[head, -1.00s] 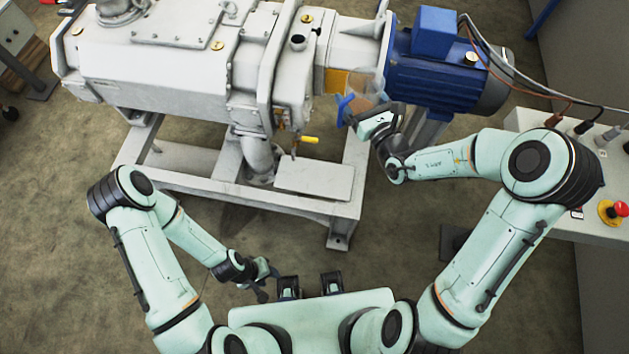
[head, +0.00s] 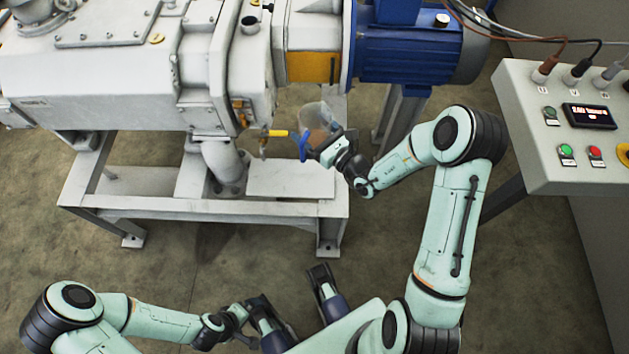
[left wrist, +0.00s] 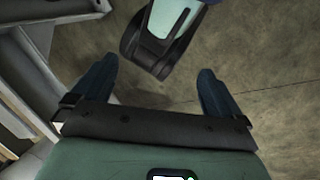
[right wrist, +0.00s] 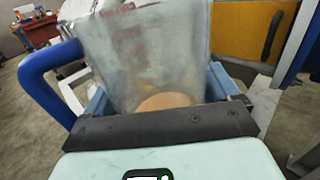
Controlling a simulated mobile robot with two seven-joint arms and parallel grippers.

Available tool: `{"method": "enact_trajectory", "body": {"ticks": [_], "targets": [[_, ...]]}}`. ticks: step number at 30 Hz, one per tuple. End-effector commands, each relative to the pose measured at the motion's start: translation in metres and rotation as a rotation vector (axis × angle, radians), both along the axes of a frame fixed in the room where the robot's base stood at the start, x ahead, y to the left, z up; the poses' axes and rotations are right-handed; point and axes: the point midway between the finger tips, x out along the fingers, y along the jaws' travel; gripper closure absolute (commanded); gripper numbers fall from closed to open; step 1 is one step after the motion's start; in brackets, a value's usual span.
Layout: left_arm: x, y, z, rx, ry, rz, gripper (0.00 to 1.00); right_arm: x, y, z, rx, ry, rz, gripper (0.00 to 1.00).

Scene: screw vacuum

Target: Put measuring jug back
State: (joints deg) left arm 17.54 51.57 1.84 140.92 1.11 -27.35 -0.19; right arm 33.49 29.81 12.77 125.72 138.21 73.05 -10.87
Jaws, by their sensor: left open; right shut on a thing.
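The measuring jug (head: 317,118) is clear, with a blue handle and some brownish content at its bottom. My right gripper (head: 325,148) is shut on it and holds it in the air, beside the yellow-handled valve and above the frame's front right part. In the right wrist view the jug (right wrist: 150,50) stands between the fingers, with red markings on its wall and its blue handle (right wrist: 45,85) to the left. My left gripper (left wrist: 157,90) is open and empty, low near my base.
The white vacuum pump (head: 120,85) stands on a white frame (head: 200,204) with a flat plate (head: 290,180). The yellow-handled valve (head: 278,133) juts out left of the jug. The blue motor (head: 420,55) is behind. A control panel (head: 560,130) stands at the right.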

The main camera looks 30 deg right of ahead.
Motion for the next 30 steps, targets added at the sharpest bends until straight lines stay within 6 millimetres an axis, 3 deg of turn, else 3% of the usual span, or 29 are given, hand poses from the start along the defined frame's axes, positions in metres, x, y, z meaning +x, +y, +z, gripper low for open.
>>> {"method": "enact_trajectory", "body": {"ticks": [5,18,22,30], "targets": [[0.009,0.004,-0.012,0.01,-0.022,0.009,0.0,0.0,-0.003,-0.026,0.002,0.0,-0.002,0.64],[0.062,0.03,-0.052,0.079,-0.162,0.068,0.0,0.0,-0.002,-0.136,0.002,0.001,-0.002,0.64],[0.072,0.036,-0.058,0.093,-0.19,0.078,0.0,0.0,-0.002,-0.155,0.001,-0.001,-0.002,0.64],[0.079,0.041,-0.064,0.104,-0.206,0.088,0.0,0.0,-0.002,-0.173,0.0,-0.001,-0.001,0.64]]}}
